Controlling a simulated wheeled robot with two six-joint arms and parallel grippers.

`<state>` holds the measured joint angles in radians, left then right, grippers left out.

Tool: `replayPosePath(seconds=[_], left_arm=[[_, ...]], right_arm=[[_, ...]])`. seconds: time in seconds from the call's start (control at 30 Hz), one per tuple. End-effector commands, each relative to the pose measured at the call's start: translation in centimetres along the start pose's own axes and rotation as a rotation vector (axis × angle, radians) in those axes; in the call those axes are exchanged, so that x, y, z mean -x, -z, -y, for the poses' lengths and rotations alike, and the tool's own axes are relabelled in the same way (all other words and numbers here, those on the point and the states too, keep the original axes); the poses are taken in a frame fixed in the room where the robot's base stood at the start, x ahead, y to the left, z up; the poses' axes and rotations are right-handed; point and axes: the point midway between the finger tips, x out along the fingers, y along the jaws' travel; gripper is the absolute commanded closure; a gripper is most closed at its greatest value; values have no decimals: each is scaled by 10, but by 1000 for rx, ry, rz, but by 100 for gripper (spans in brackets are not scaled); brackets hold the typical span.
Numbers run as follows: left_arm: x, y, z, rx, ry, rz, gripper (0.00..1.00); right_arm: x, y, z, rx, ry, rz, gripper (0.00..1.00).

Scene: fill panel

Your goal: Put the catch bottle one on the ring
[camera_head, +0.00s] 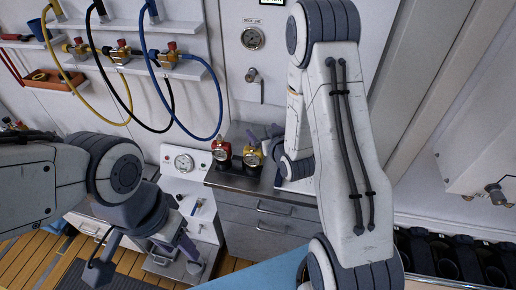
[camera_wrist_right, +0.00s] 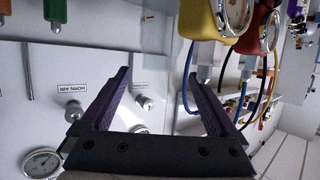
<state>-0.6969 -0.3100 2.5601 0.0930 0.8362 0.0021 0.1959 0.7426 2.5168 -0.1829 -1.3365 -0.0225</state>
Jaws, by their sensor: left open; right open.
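I cannot pick out the catch bottle or the ring with certainty in either view. My left gripper (camera_head: 187,256) is at the lower left in the head view, pointing down in front of the low white unit. It is open, and its tips are partly hidden. My right gripper (camera_head: 262,136) is partly hidden behind my arm in the head view, near the counter. In the right wrist view its purple fingers (camera_wrist_right: 160,80) are spread wide with nothing between them. A white panel with small metal fittings lies beyond them.
A red gauge (camera_head: 221,150) and a yellow gauge (camera_head: 253,155) stand on the metal counter (camera_head: 232,178). Hoses hang from the wall shelves above, including a blue hose (camera_head: 217,100). A round gauge (camera_head: 184,163) is on the low white unit. Dark bins (camera_head: 440,260) line the right.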

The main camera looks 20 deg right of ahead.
Motion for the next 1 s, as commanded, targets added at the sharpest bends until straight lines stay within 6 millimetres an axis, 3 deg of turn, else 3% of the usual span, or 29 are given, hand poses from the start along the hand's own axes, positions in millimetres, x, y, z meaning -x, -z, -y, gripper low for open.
replayPosePath(seconds=[0.4, 0.7, 0.73, 0.97, 1.0], left_arm=[[29, 2, -2, 0, 0, 0, 50], [29, 2, -2, 0, 0, 0, 50], [29, 2, -2, 0, 0, 0, 50], [29, 2, -2, 0, 0, 0, 50], [29, 2, -2, 0, 0, 0, 50]], right_arm=[[-46, 0, 0, 1, 2, 1, 5], [-52, -2, 0, 1, 1, 0, 5], [-52, -2, 0, 1, 1, 0, 9], [-52, -2, 0, 1, 2, 0, 97], [-52, -2, 0, 1, 2, 0, 100]])
